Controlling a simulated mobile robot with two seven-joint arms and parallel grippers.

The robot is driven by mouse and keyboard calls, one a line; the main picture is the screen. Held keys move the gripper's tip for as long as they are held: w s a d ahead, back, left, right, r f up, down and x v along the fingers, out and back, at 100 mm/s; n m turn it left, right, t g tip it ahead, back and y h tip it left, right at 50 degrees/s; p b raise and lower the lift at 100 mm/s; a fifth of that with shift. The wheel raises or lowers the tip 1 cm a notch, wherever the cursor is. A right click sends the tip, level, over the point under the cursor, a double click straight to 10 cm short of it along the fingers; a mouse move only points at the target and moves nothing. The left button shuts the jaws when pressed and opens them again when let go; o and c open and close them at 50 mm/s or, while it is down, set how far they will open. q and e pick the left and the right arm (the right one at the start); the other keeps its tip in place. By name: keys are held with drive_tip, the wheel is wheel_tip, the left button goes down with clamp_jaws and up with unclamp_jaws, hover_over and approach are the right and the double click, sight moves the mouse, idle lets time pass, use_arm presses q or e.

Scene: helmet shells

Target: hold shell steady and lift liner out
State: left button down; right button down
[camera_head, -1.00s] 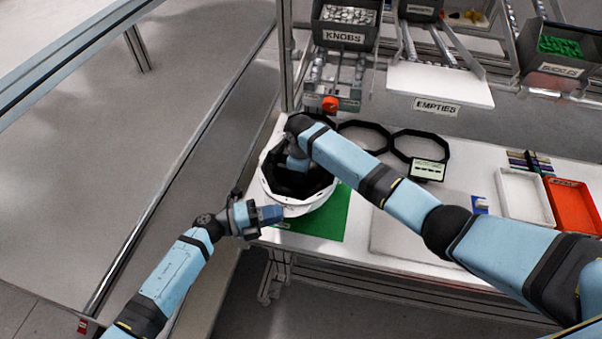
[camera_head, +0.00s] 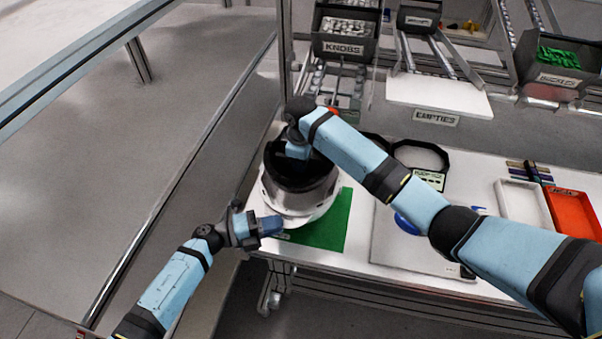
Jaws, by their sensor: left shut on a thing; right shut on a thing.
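The white helmet shell (camera_head: 318,209) sits open side up on a green mat (camera_head: 329,235) at the bench's left end. My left gripper (camera_head: 272,225) is shut on the shell's near-left rim; the exact contact is small and hard to see. The black liner (camera_head: 290,178) stands up out of the shell, its upper part above the rim and its lower part still inside or hidden. My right gripper (camera_head: 298,149) is above the shell and shut on the liner's upper edge; its fingertips are partly hidden by the wrist.
A black octagonal ring (camera_head: 421,141) lies behind a grey board (camera_head: 400,248) with a blue item on it. A white tray (camera_head: 523,203) and a red tray (camera_head: 572,212) stand at the right. A KNOBS bin (camera_head: 344,47) and an EMPTIES shelf (camera_head: 437,95) rise behind.

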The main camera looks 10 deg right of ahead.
drive_tip(key=shift+r, duration=0.65)
use_arm(q)
drive_tip(key=c, duration=1.2)
unclamp_jaws()
drive_tip(key=shift+a, duration=0.1)
